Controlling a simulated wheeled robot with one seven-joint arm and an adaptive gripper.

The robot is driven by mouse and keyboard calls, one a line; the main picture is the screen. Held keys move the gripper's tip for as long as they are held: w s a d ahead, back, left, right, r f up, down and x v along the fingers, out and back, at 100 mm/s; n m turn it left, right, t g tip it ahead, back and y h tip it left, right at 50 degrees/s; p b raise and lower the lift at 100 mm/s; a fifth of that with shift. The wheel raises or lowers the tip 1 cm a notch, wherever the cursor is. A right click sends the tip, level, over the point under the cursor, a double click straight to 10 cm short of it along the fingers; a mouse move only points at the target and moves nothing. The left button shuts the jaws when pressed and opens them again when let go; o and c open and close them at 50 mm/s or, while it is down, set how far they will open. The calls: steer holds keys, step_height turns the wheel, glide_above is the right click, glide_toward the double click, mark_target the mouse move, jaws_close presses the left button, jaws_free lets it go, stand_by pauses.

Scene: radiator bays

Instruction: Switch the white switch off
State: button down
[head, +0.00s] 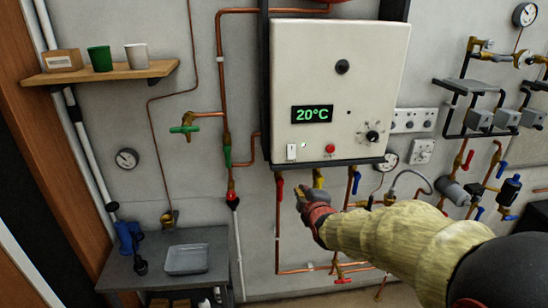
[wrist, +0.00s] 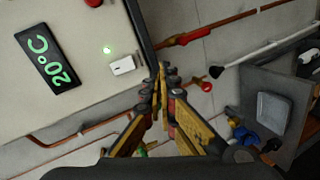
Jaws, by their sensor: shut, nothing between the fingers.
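The white switch (head: 291,151) is a small upright rocker at the lower left of the cream boiler panel (head: 340,65). It also shows in the wrist view (wrist: 122,65), beside a lit green lamp (wrist: 107,49). The lamp (head: 304,145) shows just right of the switch in the head view. My gripper (head: 299,192) is shut and empty, below the panel's lower edge and under the switch. In the wrist view its fingertips (wrist: 160,75) meet near the panel's bottom edge, apart from the switch. I cannot tell how far off the wall they are.
A display (head: 312,114) reads 20°C, with a red button (head: 330,148) and a black knob (head: 372,136) to the right. Copper pipes with red valve handles (head: 279,188) run below the panel. A grey table (head: 210,240) with a tray stands at lower left.

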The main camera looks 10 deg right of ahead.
mark_target(292, 158)
steer(key=r+n+t, duration=0.1)
steer(key=r, duration=0.1)
steer(key=w+r+n, duration=0.1)
steer(key=r+n, duration=0.1)
steer(key=shift+r+t, duration=0.2)
steer(key=shift+t, duration=0.2)
steer(key=shift+d, duration=0.1)
steer(key=w+p, duration=0.1)
steer(key=w, duration=0.3)
steer(key=w+f+p, duration=0.1)
steer(key=w, duration=0.4)
steer(key=w+f+p, duration=0.1)
steer(key=w, duration=0.3)
steer(key=shift+w+f, duration=0.1)
steer(key=shift+w, duration=0.3)
steer(key=shift+f+b, duration=0.1)
steer(key=shift+b, duration=0.25)
